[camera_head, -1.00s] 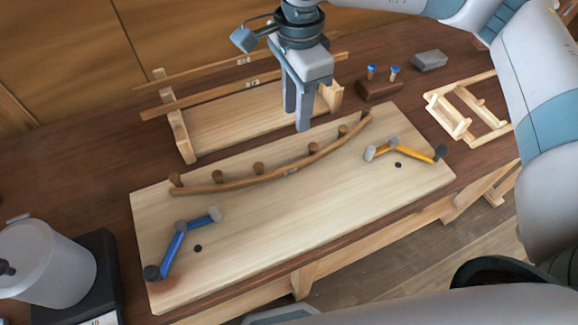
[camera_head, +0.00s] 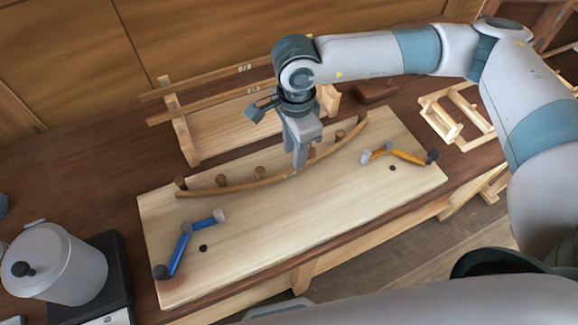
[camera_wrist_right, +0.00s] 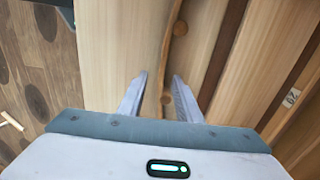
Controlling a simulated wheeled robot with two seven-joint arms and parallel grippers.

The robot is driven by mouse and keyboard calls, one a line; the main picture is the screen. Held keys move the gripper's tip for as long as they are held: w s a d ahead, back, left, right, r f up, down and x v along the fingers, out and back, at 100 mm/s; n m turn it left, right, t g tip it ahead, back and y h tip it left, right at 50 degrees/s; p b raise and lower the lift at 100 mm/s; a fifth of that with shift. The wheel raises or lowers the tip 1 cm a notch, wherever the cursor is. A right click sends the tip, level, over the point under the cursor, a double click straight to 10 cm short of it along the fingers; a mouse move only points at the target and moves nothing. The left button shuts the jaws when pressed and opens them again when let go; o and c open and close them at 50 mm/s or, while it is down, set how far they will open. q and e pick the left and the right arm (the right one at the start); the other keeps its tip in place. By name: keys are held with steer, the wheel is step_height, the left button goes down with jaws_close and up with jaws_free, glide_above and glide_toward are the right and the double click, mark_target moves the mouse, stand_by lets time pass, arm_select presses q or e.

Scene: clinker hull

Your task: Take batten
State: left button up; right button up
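A thin curved brown batten (camera_head: 237,186) lies bent along several round pegs on a pale wooden board (camera_head: 300,223). My right gripper (camera_head: 300,164) points down over the batten near its middle. In the right wrist view its two fingers (camera_wrist_right: 158,88) are apart, and the batten (camera_wrist_right: 164,62) runs between them. The fingers do not appear closed on it. Two straight battens (camera_head: 205,105) rest across a wooden rack behind the board, partly hidden by my right arm. My left gripper is not in view.
A blue jointed piece (camera_head: 180,250) and an orange jointed piece (camera_head: 408,157) lie on the board. A grey lidded pot (camera_head: 62,265) stands at left on a black base. A wooden frame (camera_head: 440,122) lies at right, and a dark brown block (camera_head: 376,91) sits behind the board.

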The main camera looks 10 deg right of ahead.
mark_target(292, 169)
steer(key=shift+f, duration=0.75)
steer(key=shift+w+f+p, duration=0.1)
steer(key=shift+f+p, duration=0.65)
steer(key=shift+p, duration=0.35)
step_height(292, 169, down, 3)
steer(key=shift+a+r+p, duration=0.1)
steer(key=shift+p, duration=0.7)
steer(key=shift+w+f, duration=0.1)
steer(key=shift+f, duration=0.35)
steer(key=shift+c, duration=0.3)
jaws_close()
